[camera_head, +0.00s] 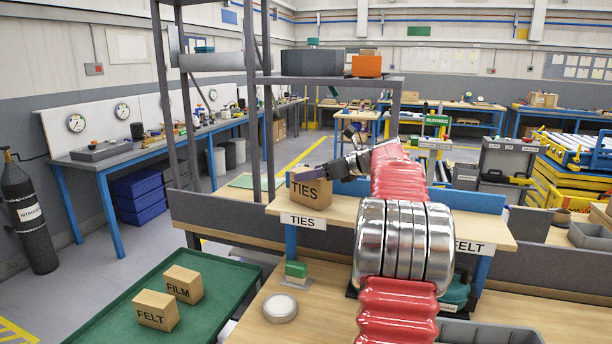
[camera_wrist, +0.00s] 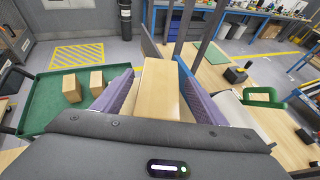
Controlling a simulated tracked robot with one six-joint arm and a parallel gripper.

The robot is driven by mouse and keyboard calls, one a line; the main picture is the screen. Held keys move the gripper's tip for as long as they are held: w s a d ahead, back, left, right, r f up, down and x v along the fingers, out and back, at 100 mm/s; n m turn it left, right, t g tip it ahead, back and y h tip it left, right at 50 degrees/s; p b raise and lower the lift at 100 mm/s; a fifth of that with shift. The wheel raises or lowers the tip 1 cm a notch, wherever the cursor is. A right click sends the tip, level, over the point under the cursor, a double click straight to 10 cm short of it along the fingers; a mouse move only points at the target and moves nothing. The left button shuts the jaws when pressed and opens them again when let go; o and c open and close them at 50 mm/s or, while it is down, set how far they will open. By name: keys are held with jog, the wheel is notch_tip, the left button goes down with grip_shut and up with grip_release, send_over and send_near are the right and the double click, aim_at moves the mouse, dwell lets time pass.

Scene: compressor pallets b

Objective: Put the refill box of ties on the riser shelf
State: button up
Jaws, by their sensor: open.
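The refill box of ties (camera_head: 311,191), a tan carton marked TIES, appears to rest on the left end of the wooden riser shelf (camera_head: 350,208), just above the TIES label (camera_head: 303,221). In the wrist view the box (camera_wrist: 159,88) lies between the two purple fingers. My gripper (camera_wrist: 158,84) is open around it, with a gap showing on the left side; contact on the right is hard to tell. In the head view my gripper (camera_head: 308,174) reaches the box from the right, its fingers partly hidden. My red-sleeved arm covers the middle of the shelf.
A FELT label (camera_head: 474,246) marks the shelf's right end. A green tray (camera_head: 125,320) at lower left holds a FILM box (camera_head: 184,284) and a FELT box (camera_head: 156,310). A dark upright post (camera_head: 264,100) stands left of the shelf.

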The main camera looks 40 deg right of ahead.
jog(key=v, duration=0.7)
jog(key=shift+s, duration=0.1)
jog(key=shift+s, duration=0.15)
dwell(0.6)
